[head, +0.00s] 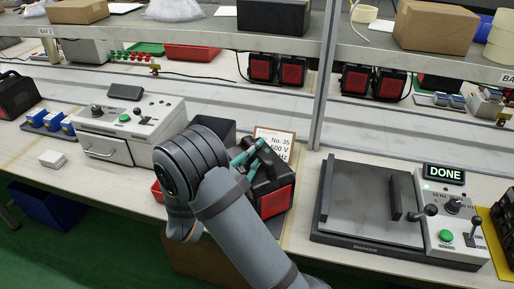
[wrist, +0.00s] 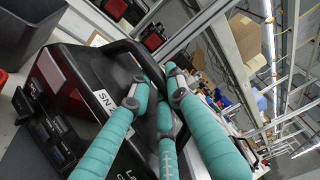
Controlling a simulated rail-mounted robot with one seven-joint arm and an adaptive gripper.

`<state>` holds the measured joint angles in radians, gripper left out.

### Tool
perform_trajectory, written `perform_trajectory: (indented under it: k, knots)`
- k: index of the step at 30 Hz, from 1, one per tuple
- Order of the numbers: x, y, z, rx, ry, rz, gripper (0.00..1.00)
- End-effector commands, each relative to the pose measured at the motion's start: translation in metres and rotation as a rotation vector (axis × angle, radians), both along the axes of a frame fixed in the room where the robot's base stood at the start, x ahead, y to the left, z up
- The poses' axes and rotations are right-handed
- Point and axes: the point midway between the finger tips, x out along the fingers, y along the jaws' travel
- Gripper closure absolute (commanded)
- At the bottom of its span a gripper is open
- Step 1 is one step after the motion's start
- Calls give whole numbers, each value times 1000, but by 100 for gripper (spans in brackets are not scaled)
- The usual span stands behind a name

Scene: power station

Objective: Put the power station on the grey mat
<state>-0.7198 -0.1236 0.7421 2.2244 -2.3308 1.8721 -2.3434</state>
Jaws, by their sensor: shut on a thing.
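The power station (head: 275,200) is a black box with a red end panel, beside the bench's front edge at mid-picture in the head view. My gripper (head: 247,160) has teal fingers and is shut on its black top handle. In the wrist view the power station (wrist: 85,95) shows its dark body, sockets and a white label, with my gripper (wrist: 155,88) at the handle. My arm hides part of it, and I cannot tell whether its base touches the bench. A flat grey surface (head: 368,190) lies right of it in a dark frame; I cannot tell if this is the mat.
A control box (head: 452,225) with levers and a green button stands beside the grey surface, under a DONE display (head: 444,174). A printed card (head: 273,143) stands behind the power station. Another control unit (head: 130,122) is at left. A shelf post (head: 324,75) rises behind.

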Motion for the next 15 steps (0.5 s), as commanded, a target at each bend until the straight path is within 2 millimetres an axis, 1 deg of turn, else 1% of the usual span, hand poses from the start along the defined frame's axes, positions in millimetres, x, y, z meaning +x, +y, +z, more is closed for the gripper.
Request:
perform_trajectory:
  k: [1, 7, 8, 15]
  knots:
    - [0, 0, 4, 6, -12, -2, 100]
    - [0, 0, 2, 5, -10, -2, 100]
    - [0, 0, -2, -1, 1, 1, 82]
    - [0, 0, -1, 0, 0, 1, 68]
